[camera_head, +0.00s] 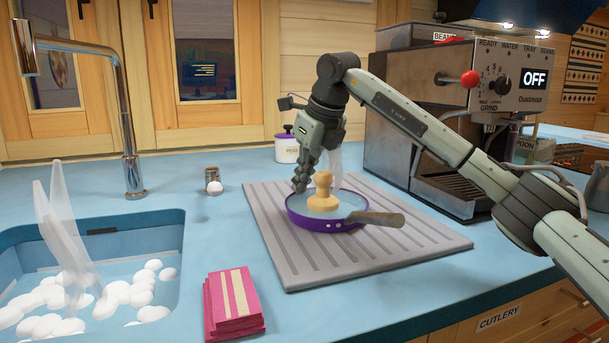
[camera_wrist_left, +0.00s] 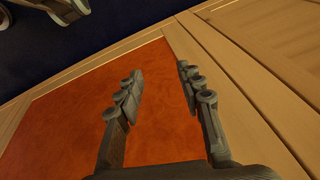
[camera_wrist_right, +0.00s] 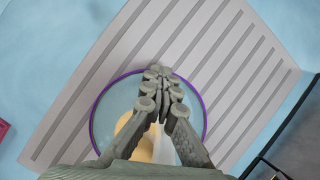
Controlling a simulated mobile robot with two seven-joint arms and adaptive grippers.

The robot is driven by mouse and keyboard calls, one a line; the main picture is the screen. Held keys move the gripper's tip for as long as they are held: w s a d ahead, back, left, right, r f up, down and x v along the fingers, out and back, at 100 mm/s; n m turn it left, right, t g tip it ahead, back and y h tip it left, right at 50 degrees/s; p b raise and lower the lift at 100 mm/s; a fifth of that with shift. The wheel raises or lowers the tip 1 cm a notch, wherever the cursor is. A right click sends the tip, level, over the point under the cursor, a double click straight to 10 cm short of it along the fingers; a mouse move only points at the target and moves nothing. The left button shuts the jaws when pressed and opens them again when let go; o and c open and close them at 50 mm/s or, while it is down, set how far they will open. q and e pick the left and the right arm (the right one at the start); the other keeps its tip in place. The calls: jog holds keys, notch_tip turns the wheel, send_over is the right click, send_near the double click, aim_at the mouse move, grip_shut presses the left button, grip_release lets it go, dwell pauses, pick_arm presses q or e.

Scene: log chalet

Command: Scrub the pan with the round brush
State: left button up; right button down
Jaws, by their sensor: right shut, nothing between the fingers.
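The round brush (camera_head: 323,193) has a pale wooden knob and stands upright in the shallow purple-rimmed pan (camera_head: 306,222). The pan's dark handle (camera_head: 376,218) points right. My right gripper (camera_head: 300,187) is shut and empty, pointing down just left of the brush knob, over the pan's far left side. In the right wrist view its closed fingers (camera_wrist_right: 162,74) cover part of the pan (camera_wrist_right: 94,126) and of the brush (camera_wrist_right: 135,135); whether they touch the brush I cannot tell. My left gripper (camera_wrist_left: 160,78) is open and empty, away from the counter, above an orange-red surface.
The pan rests on a grey ribbed drainer mat (camera_head: 290,270). A sink (camera_head: 170,245) with white foam and a tall tap (camera_head: 125,110) lies left. Pink sponges (camera_head: 232,300) lie in front, a small jar (camera_head: 212,180) behind. A coffee machine (camera_head: 415,130) stands behind right.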

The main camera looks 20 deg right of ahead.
jog(key=shift+w+a+r, duration=0.1)
jog(key=shift+w+r, duration=0.05)
jog(key=shift+w, duration=0.2)
jog(key=shift+w+f, duration=0.2)
notch_tip(320, 180, up, 4)
jog(key=p, duration=0.3)
jog(key=shift+f, duration=0.2)
jog(key=shift+r, duration=1.2)
jog(key=shift+r, duration=0.15)
jog(key=shift+r, duration=1.4)
